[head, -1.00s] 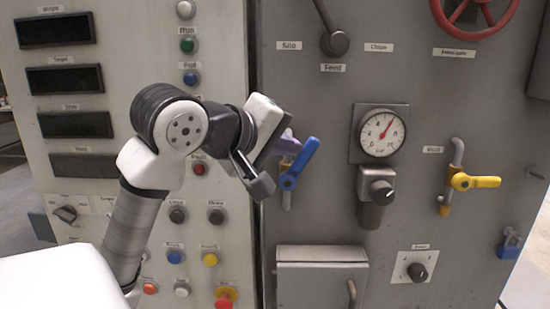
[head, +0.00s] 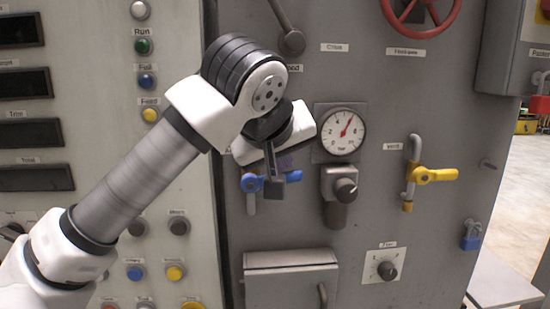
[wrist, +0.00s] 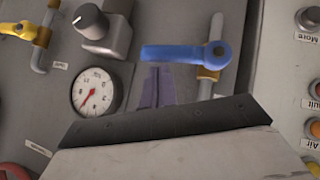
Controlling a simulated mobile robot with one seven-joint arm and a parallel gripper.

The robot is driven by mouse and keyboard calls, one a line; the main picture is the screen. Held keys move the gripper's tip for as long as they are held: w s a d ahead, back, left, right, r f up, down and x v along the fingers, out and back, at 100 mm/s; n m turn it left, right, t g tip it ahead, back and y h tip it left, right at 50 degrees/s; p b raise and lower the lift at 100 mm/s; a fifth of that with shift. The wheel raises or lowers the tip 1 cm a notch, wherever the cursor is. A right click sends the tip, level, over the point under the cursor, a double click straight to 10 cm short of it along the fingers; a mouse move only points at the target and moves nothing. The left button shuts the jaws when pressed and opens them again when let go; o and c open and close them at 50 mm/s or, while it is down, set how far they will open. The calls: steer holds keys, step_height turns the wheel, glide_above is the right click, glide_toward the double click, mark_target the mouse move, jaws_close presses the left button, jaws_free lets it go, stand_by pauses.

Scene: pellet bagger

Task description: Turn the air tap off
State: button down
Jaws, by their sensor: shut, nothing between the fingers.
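The tap with the blue lever (head: 292,177) is on the grey panel, partly hidden behind my gripper in the head view. Its lever points right, across its upright pipe. In the wrist view the blue lever (wrist: 180,53) lies level across the brass pipe, pointing left from its hub.
Right of the blue tap are a pressure gauge (head: 342,131), a regulator knob (head: 344,189) and a yellow-levered tap (head: 432,175). A box with a handle (head: 290,262) juts out below. A button panel (head: 160,200) stands to the left.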

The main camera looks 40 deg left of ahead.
steer(key=shift+w+d+f, duration=0.15)
steer(key=shift+f, duration=0.25)
steer(key=shift+d+f, duration=0.1)
stand_by(0.4)
steer(key=shift+w, duration=0.1)
